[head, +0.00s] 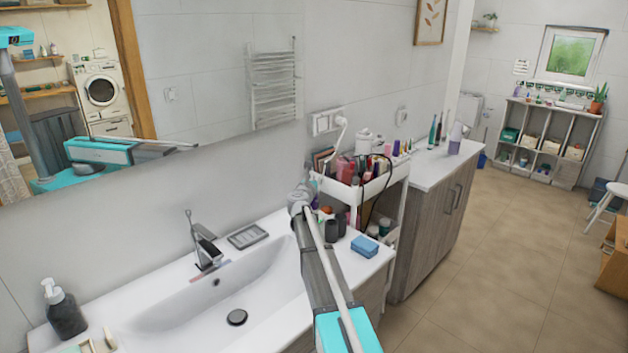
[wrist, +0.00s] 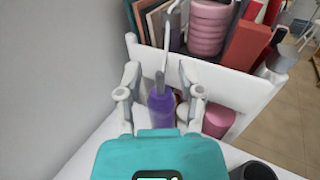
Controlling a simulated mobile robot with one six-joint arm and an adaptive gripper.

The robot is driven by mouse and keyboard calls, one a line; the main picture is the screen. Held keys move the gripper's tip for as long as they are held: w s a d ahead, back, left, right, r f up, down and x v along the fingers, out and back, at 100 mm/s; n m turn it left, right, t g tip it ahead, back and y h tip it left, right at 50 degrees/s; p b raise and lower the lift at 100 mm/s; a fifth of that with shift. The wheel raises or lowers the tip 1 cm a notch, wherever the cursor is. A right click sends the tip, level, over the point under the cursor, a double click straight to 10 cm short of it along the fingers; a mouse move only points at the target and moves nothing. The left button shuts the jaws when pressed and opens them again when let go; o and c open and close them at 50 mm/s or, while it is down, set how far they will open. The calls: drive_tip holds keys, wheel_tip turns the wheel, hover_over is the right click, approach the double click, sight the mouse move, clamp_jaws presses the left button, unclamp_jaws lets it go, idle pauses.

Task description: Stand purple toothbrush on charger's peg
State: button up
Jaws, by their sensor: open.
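A purple toothbrush (wrist: 161,108) with a thin grey neck stands roughly upright in the wrist view. My gripper (wrist: 160,78) is open, with one finger on each side of the toothbrush and visible gaps between. In the head view my gripper (head: 301,196) is at the counter's far end, in front of the white cart, and mostly hides the toothbrush. A white cable (wrist: 175,30) runs down behind the toothbrush from above. I cannot make out the charger or its peg for certain; a small pale object (wrist: 182,112) is partly hidden behind the toothbrush.
The white cart (head: 389,186) holds books and bottles close beyond my gripper. A pink object (wrist: 218,120) and dark cups (head: 332,230) stand to the right. A blue sponge (head: 364,246) lies on the counter's right. The sink basin (head: 190,305) is at left.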

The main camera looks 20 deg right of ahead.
drive_tip(key=shift+r, duration=0.2)
wheel_tip(320, 180, up, 8)
drive_tip(key=p, duration=0.8)
drive_tip(key=shift+f, duration=0.2)
drive_tip(key=shift+a, duration=0.1)
idle(1.3)
